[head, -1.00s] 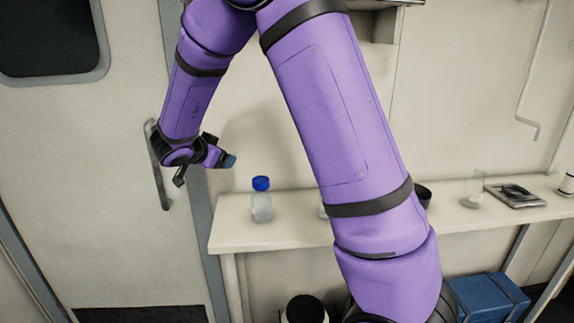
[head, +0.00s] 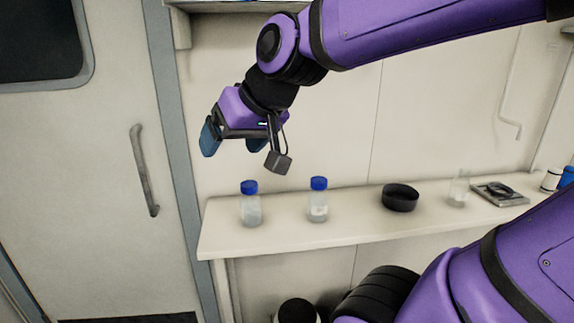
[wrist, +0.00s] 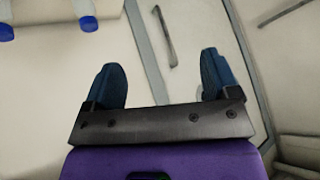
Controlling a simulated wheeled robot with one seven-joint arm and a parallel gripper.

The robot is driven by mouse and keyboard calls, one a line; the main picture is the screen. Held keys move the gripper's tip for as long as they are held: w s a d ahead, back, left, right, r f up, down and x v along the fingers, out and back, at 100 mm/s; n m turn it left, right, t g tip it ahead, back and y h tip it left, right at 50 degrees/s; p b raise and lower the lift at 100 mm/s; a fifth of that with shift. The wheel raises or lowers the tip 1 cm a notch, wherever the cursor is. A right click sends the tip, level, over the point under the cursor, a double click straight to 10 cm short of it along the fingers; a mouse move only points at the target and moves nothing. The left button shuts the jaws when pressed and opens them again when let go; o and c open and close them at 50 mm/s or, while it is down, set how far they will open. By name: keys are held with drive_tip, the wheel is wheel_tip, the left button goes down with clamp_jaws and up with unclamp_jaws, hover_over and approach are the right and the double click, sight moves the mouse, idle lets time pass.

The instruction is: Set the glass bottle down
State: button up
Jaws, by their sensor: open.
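Two clear glass bottles with blue caps stand upright on the shelf (head: 280,238). One bottle (head: 251,209) is near the shelf's left end, and the other bottle (head: 318,205) is to its right. I cannot tell which one the task means. My gripper (head: 230,142) is open and empty, above and a little left of the bottles in the head view, apart from both. In the wrist view the two blue fingertips (wrist: 163,80) are spread with nothing between them. Parts of both bottles, with a cap (wrist: 88,22) showing, appear at the top left there.
A black round dish (head: 400,197), a clear glass (head: 459,188) and a grey flat device (head: 500,193) stand farther right on the shelf. A door with a handle (head: 145,170) is at the left. The shelf between the right bottle and dish is clear.

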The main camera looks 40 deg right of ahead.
drive_tip(key=s+d+f+g+h, duration=0.1)
drive_tip(key=s, duration=0.3)
drive_tip(key=s+d+f+g+h, duration=0.1)
drive_tip(key=s+d, duration=0.1)
drive_tip(key=s, duration=0.3)
drive_tip(key=shift+d+f+n, duration=0.25)
drive_tip(key=shift+n, duration=0.05)
